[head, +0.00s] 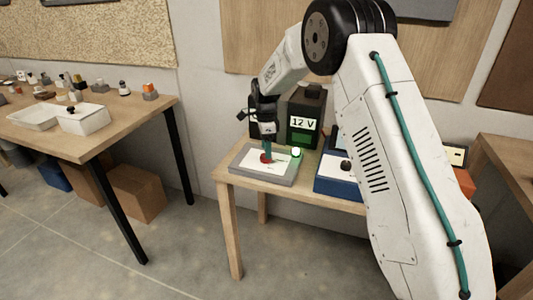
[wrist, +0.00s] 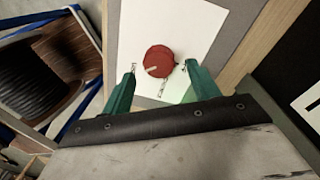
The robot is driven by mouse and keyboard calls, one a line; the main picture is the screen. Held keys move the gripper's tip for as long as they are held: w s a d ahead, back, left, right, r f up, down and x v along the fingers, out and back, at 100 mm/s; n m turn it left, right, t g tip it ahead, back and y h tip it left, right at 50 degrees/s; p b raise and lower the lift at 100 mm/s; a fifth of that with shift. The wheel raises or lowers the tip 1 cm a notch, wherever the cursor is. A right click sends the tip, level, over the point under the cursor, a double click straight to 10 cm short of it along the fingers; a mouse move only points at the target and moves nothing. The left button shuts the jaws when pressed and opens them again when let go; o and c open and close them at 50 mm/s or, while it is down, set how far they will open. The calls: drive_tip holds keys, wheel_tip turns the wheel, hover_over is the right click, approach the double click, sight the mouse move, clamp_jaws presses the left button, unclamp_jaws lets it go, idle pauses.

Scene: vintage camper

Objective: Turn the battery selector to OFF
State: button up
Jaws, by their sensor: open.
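The battery selector is a red round knob (wrist: 160,62) with a pale pointer mark, on a white plate (wrist: 200,22) in the wrist view. In the head view the knob (head: 266,158) sits on a grey-framed panel (head: 238,166) on the small wooden table. My gripper (wrist: 158,80) is open, with one green finger on each side of the knob and a gap to each. In the head view my gripper (head: 267,150) is over the panel and partly hides the knob. The lettering on the plate is too small to read.
A dark box with a 12 V display (head: 304,122) stands behind the panel, with a lit green lamp (head: 296,152) nearby. A blue box (head: 335,185) with a black knob is to the right, close by. A bench (head: 75,140) with trays is at left.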

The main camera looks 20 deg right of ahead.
drive_tip(key=shift+s+f, duration=0.1)
drive_tip(key=shift+f, duration=1.25)
drive_tip(key=c, duration=1)
drive_tip(key=shift+o, duration=0.2)
